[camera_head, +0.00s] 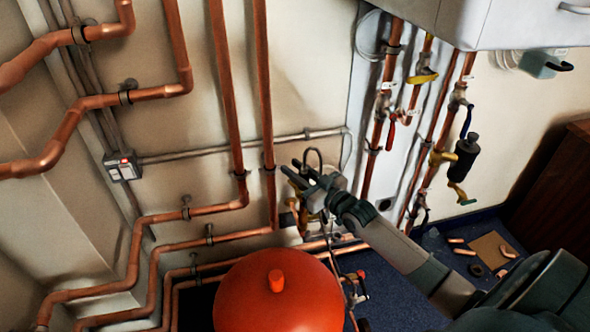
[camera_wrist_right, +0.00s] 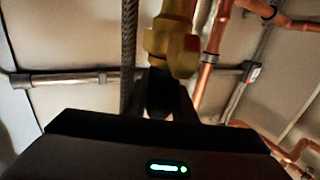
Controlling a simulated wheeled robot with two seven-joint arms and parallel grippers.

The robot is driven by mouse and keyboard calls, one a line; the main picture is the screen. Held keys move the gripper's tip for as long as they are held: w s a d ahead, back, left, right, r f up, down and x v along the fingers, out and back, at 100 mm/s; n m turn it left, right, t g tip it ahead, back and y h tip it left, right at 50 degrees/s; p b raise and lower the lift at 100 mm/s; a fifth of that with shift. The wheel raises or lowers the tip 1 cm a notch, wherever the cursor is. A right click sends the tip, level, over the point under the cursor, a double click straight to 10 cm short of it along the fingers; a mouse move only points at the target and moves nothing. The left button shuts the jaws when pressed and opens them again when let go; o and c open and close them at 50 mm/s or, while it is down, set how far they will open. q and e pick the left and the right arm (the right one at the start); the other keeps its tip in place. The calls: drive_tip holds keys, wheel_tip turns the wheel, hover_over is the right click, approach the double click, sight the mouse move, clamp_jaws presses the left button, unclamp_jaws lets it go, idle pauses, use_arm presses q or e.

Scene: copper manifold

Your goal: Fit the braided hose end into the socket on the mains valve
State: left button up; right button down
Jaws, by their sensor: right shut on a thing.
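My right gripper (camera_head: 299,178) reaches in from the lower right, near the wall behind the red vessel. Its dark fingers (camera_wrist_right: 168,98) are shut on what looks like the braided hose end, mostly hidden between them. A dark loop of hose (camera_head: 313,153) curves above the gripper. In the right wrist view the grey braided hose (camera_wrist_right: 128,55) runs up the picture, left of the fingers. A brass fitting (camera_wrist_right: 172,48), apparently part of the mains valve, lies directly beyond the fingertips. I cannot tell whether the hose end is in its socket. My left gripper is out of view.
A red vessel (camera_head: 280,295) stands at front centre, close to my right arm. Copper pipes (camera_head: 232,90) run along the wall to its left and behind it. Valves and a black cylinder (camera_head: 466,158) hang at right. Loose pieces and a brown sheet (camera_head: 494,250) lie on the blue floor.

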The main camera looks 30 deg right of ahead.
drive_tip(key=c, duration=1.4)
unclamp_jaws()
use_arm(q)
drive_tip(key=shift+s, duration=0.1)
use_arm(e)
drive_tip(key=shift+s, duration=0.25)
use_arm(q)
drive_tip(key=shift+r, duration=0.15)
use_arm(e)
drive_tip(key=shift+s+d, duration=0.5)
drive_tip(key=shift+s, duration=2.25)
drive_tip(key=shift+s+d, duration=0.5)
drive_tip(key=shift+s, duration=2.3)
drive_tip(key=shift+s+d, duration=0.5)
drive_tip(key=shift+s, duration=2.25)
